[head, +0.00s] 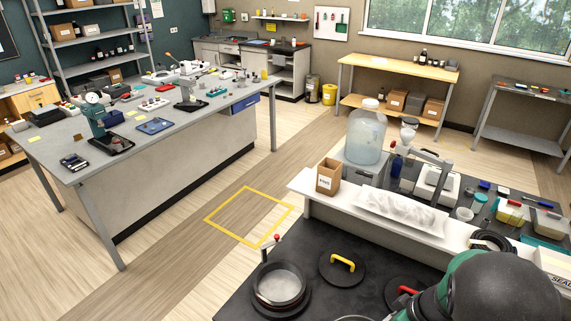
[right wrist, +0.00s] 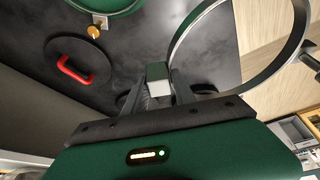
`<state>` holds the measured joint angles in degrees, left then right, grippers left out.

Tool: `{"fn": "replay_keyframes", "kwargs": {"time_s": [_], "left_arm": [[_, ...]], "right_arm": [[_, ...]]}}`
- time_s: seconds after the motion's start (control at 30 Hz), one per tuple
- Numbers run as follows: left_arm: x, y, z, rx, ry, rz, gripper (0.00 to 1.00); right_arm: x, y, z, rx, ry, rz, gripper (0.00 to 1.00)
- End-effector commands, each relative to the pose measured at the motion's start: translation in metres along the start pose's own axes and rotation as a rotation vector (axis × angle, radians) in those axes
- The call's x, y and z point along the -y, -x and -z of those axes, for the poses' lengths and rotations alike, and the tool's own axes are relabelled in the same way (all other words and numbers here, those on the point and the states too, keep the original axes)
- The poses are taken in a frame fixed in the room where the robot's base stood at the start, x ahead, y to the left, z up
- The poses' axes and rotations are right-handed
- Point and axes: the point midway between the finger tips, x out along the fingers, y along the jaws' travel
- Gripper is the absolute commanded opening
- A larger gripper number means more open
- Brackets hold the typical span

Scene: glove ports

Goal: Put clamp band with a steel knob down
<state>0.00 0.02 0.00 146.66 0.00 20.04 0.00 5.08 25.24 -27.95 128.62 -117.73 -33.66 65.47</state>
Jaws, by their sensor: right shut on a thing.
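In the right wrist view a thin grey metal clamp band (right wrist: 177,45) forms a large loop at the upper right. My right gripper (right wrist: 157,92) is shut at the near side of this band, around a small block with a green top and pale front. The band seems to be over the dark worktop and its edge; its height is unclear. In the head view my right arm (head: 500,290) covers the lower right corner and the held band is not clearly visible. My left gripper is not in view.
The black worktop (head: 232,304) bears a round port (head: 278,287), a red-knobbed part (head: 277,238), a yellow-handled black lid (head: 342,266) and a red-handled lid (right wrist: 75,65). A white shelf (head: 380,222) stands behind.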

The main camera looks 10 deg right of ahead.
Motion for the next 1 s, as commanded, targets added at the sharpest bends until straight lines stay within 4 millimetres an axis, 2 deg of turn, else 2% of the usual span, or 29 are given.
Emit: {"fn": "replay_keyframes", "kwargs": {"time_s": [0.03,0.17,0.4,0.47,0.63,1.0], "left_arm": [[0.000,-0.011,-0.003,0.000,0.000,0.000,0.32],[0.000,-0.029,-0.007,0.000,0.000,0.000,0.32],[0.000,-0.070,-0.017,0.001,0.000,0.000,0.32],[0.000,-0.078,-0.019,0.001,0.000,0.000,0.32],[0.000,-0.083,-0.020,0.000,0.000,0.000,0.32],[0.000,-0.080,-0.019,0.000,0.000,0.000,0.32]], "right_arm": [[0.008,-0.013,0.003,0.003,-0.021,-0.008,0.00],[0.026,-0.035,0.015,0.008,-0.111,-0.047,0.00],[0.076,-0.083,0.034,-0.005,-0.341,-0.139,0.00],[0.088,-0.090,0.036,-0.014,-0.398,-0.161,0.00],[0.103,-0.095,0.038,-0.032,-0.486,-0.193,0.00],[0.101,-0.093,0.039,-0.034,-0.495,-0.197,0.00]]}}
